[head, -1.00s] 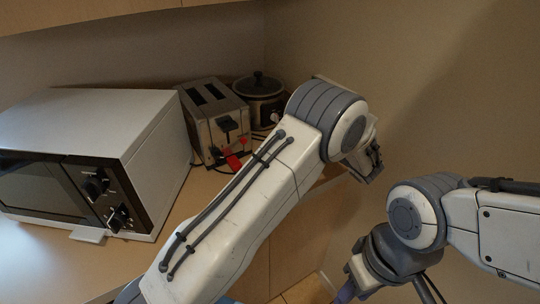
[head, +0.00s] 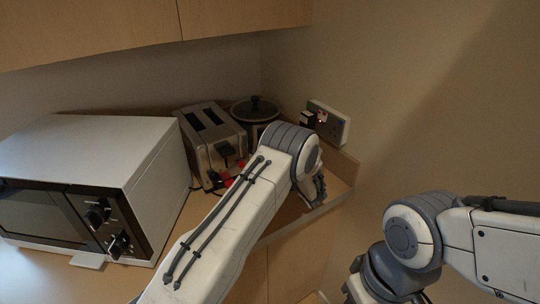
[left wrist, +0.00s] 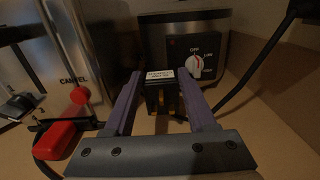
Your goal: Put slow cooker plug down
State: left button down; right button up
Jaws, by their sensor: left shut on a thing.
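My left gripper (left wrist: 158,78) is shut on the slow cooker plug (left wrist: 161,98), a black block with a white label on top, seen between the two purple-grey fingers in the left wrist view. The slow cooker (left wrist: 165,43), metal with a dark dial panel, stands just behind the plug. Its dark lid and rim (head: 255,107) show in the head view, where my left arm hides its lower part and the plug. I cannot tell whether the plug touches the worktop. My right arm is at the lower right of the head view; its fingers are out of frame.
The toaster (head: 213,143) stands left of the cooker, and a microwave (head: 95,150) further left. A red plug (left wrist: 54,139) with a dark cord lies by the toaster. Dark cords run either side of my gripper. A wall socket (head: 339,127) is at the back right, above the raised worktop edge.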

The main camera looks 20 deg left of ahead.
pick_arm(q)
jog(key=shift+f, duration=0.75)
jog(key=shift+f+b, duration=0.55)
jog(key=shift+c, duration=1)
grip_release()
